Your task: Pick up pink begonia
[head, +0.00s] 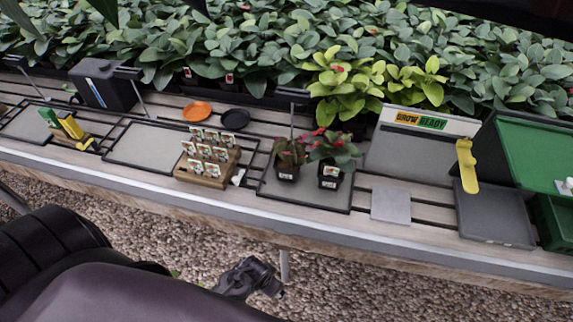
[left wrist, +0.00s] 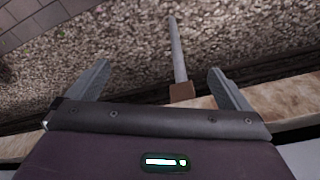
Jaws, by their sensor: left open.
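Two small potted flowering plants in dark labelled pots stand side by side on a dark tray (head: 305,200) on the bench. The left plant (head: 289,158) has dark reddish leaves and small pinkish-red flowers. The right plant (head: 334,155) has green leaves and red-pink flowers. I cannot tell for certain which is the pink begonia. My left gripper (head: 262,280) is in front of and below the bench edge, apart from both plants. The left wrist view shows its fingers (left wrist: 160,78) spread and empty over gravel. My right gripper is out of view.
A wooden block with several label cards (head: 203,172) stands left of the plants. A grey square plate (head: 390,205) and dark tray with a yellow tool (head: 467,165) are right. The bench front edge (head: 200,202) lies between my gripper and the plants. Dense foliage fills the back.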

